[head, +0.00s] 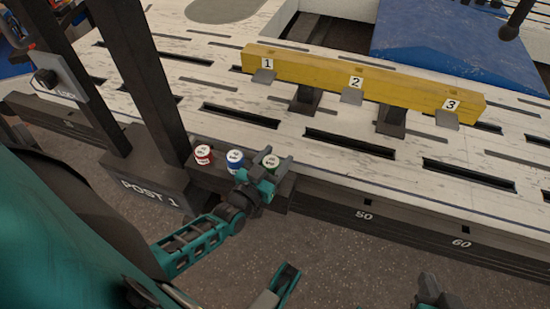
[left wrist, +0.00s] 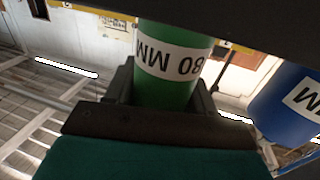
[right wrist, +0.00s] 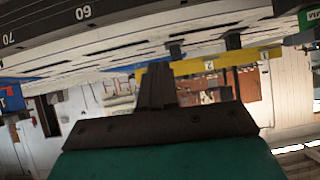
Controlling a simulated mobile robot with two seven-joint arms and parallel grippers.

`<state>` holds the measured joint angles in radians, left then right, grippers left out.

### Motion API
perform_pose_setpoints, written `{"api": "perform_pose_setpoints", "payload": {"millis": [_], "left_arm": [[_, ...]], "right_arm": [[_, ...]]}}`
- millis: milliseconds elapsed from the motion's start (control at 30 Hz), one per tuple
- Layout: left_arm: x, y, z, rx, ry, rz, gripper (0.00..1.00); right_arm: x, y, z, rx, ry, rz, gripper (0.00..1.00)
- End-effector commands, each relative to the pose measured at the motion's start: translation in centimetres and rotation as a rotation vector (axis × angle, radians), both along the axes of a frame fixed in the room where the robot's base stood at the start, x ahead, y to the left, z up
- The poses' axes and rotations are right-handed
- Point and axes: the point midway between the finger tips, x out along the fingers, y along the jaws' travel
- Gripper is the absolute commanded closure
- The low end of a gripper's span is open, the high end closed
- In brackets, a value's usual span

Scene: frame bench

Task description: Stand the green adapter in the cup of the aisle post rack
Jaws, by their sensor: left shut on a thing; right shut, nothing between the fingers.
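The green adapter (head: 271,161) is upright at the right end of the aisle post rack (head: 213,178), beside the blue adapter. My left gripper (head: 266,172) is shut on it. In the left wrist view the green adapter (left wrist: 166,95) sits between the dark fingers, its white label upside down. Its lower end runs to the dark band at that picture's top edge. The cup is hidden, so I cannot tell how deep it sits. My right gripper (right wrist: 157,88) is shut and empty, with the bench beyond it; part of the right arm shows low in the head view.
A red adapter (head: 203,154) and a blue adapter (head: 235,159) stand close to the left on the rack. POST 1 (head: 150,190) rises beside them. A yellow beam (head: 320,72) numbered 1 to 3 lies across the slotted bench (head: 180,60). A blue ramp-like block (head: 440,45) is behind.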

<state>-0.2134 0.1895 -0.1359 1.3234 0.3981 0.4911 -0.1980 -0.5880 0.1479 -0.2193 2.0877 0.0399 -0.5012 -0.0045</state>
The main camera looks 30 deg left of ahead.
Motion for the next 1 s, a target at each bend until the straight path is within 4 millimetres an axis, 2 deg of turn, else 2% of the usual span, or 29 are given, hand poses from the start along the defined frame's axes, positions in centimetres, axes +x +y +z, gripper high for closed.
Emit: {"api": "perform_pose_setpoints", "payload": {"millis": [33,333,633,867,1000], "left_arm": [[0.1,0.0,0.1,0.0,-0.004,0.0,0.43],[0.0,0.0,0.1,0.0,-0.002,0.0,0.16],[0.0,0.0,-0.1,0.0,0.002,0.0,0.16],[0.0,0.0,0.0,0.0,0.001,0.0,0.16],[0.0,0.0,0.0,0.0,0.0,-0.002,0.16]], "right_arm": [[0.0,0.0,0.0,0.0,0.0,0.0,1.0],[0.0,0.0,0.0,0.0,0.0,0.0,1.0],[0.1,0.1,0.2,0.002,0.0,0.001,1.0],[0.5,1.0,2.1,0.02,0.0,0.017,1.0],[0.4,1.1,2.2,0.019,0.004,0.018,1.0]]}}
